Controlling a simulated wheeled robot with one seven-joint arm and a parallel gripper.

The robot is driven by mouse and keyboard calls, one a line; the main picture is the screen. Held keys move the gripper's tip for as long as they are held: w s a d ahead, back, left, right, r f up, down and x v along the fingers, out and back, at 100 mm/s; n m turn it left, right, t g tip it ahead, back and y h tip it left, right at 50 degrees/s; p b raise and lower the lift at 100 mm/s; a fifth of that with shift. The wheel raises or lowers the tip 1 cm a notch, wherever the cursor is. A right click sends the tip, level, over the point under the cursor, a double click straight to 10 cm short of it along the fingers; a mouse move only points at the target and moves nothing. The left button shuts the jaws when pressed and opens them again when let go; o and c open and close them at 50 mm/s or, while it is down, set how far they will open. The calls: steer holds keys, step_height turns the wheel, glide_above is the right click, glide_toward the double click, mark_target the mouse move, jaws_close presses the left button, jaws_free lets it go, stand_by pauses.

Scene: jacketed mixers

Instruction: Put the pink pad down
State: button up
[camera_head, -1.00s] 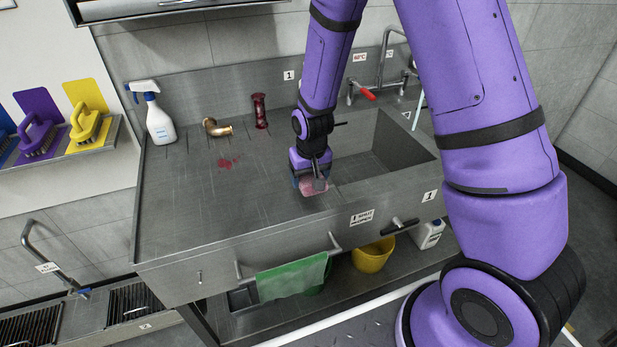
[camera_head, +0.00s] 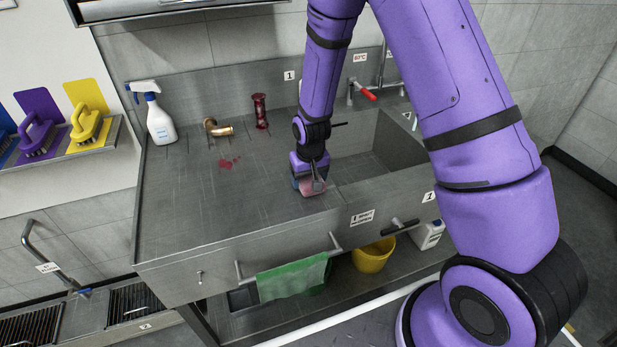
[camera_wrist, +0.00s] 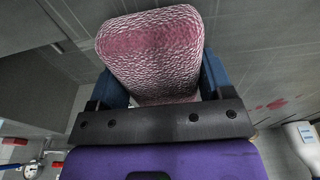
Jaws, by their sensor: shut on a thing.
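The pink pad (camera_wrist: 150,48) is held between the blue fingers of my gripper (camera_wrist: 165,85) in the wrist view. Its textured face is pink and white, with a redder patch toward the upper left. In the head view the pad (camera_head: 313,188) shows below my gripper (camera_head: 312,181), low over the steel worktop (camera_head: 230,210), just left of the sink basin and close to the front edge. I cannot tell whether the pad touches the worktop. My gripper is shut on it.
A red stain (camera_head: 230,162), a brass elbow (camera_head: 217,127), a dark red spool-shaped part (camera_head: 260,111) and a white spray bottle (camera_head: 158,120) are further back on the worktop. The sink basin (camera_head: 375,150) opens to the right. The front left of the worktop is clear.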

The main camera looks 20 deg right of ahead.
steer(key=o, duration=1)
steer(key=shift+f, duration=0.1)
steer(key=shift+o, duration=0.2)
step_height(320, 180, up, 12)
steer(key=s, duration=0.1)
steer(key=shift+s+r, duration=0.2)
steer(key=shift+s, duration=0.05)
step_height(320, 180, up, 8)
glide_above(310, 179)
steer(key=s+d, duration=0.2)
steer(key=s, duration=0.1)
steer(key=s+d+r+t, duration=0.2)
steer(key=s+r, duration=0.5)
steer(key=r, duration=0.3)
steer(key=s+d+r+t, duration=0.1)
steer(key=s+r, duration=0.3)
steer(key=s, duration=0.5)
steer(key=s+d+r, duration=0.2)
steer(key=s+r, duration=0.2)
steer(key=s, duration=0.4)
steer(key=shift+s+r+t, duration=0.35)
steer(key=shift+t, duration=0.05)
